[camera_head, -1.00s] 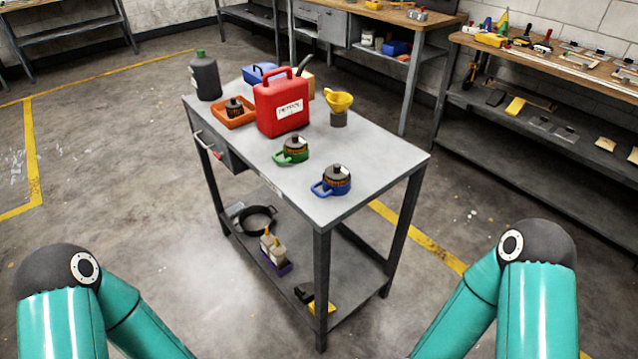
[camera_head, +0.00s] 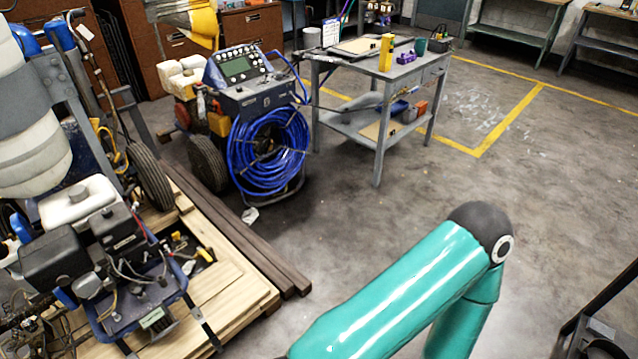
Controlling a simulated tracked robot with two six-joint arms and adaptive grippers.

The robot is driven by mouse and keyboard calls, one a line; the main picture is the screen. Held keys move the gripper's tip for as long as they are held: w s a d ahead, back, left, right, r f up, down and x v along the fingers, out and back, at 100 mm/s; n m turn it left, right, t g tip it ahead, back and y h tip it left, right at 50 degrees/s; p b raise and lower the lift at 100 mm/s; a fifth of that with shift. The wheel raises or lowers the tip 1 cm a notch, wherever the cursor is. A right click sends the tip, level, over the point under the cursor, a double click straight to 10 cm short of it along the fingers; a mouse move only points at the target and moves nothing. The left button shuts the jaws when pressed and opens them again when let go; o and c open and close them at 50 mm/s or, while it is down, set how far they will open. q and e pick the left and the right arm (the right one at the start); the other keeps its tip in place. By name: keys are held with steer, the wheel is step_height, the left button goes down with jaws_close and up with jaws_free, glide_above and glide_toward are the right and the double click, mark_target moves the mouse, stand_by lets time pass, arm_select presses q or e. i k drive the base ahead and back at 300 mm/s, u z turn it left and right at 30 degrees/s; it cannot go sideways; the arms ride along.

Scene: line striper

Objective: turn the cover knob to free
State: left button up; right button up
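The line striper (camera_head: 105,225) stands on a wooden pallet at the left, with its engine, white tank and several hoses and cables showing. I cannot make out which part is its cover knob.
A blue unit with a control panel (camera_head: 238,68) and a coiled blue hose (camera_head: 268,145) stands behind the pallet (camera_head: 220,295). A grey table (camera_head: 345,72) bears a yellow block (camera_head: 386,52). Dark beams (camera_head: 240,235) edge the pallet. The floor right of it is open.

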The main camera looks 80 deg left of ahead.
mark_target(106, 213)
steer(key=z, duration=0.4)
steer(key=i, duration=0.2)
steer(key=u, duration=2.9)
steer(key=i, duration=0.2)
steer(key=u, duration=1.3)
steer(key=k, duration=0.8)
steer(key=u, duration=0.25)
steer(key=i, duration=0.8)
steer(key=z, duration=0.2)
